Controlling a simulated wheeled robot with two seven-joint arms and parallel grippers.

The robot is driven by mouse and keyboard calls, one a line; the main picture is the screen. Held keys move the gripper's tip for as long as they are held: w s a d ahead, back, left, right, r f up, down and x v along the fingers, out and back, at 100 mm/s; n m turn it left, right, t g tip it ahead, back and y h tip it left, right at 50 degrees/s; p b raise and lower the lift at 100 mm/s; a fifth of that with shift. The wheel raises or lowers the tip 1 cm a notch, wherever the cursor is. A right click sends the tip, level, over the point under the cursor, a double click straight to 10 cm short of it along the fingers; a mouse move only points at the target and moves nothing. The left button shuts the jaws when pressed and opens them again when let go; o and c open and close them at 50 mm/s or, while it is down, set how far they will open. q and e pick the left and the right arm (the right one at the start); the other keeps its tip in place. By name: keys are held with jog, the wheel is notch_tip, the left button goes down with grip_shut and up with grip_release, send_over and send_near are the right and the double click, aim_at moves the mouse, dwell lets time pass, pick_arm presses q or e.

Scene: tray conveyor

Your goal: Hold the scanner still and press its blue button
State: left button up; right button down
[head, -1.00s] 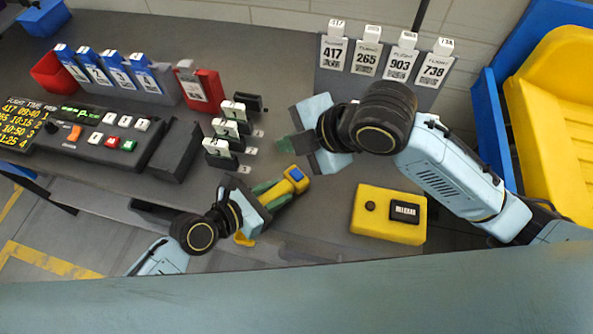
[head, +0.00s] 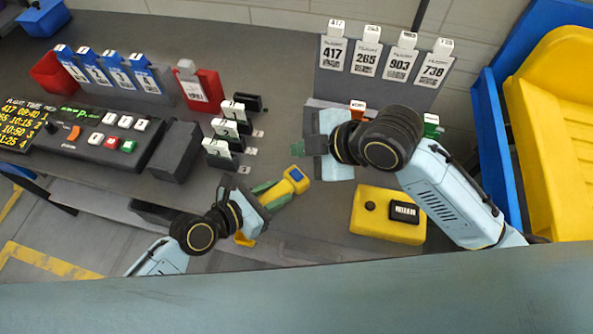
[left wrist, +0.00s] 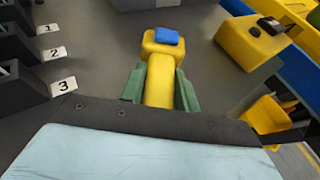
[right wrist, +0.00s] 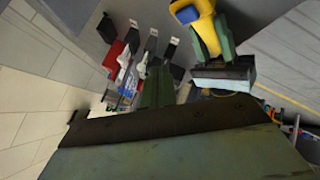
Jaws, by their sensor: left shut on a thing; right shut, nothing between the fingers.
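The yellow scanner (head: 283,187) is held above the grey worktop, its head tilted up to the right. Its blue button (head: 296,174) faces up and is uncovered. My left gripper (head: 266,194) is shut on the scanner's handle. In the left wrist view, the green fingers sit on both sides of the handle, with the blue button (left wrist: 167,37) beyond them. My right gripper (head: 298,148) is shut and empty, just behind the scanner head in the head view and apart from the button. The right wrist view shows the scanner (right wrist: 207,36) at the upper right.
A yellow box (head: 388,232) with a black knob and label sits right of the scanner. Several small numbered holders (head: 222,147) stand left of my right gripper. A rack of flight tags (head: 368,62) stands behind. A yellow bin (head: 555,120) is at the far right.

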aim_at(301, 176)
jog(key=shift+f, duration=3)
jog(key=shift+f, duration=0.1)
jog(key=shift+f, duration=0.3)
jog(key=shift+f, duration=0.4)
dwell(0.4)
jog(key=shift+r, duration=0.85)
jog(key=shift+r, duration=2.5)
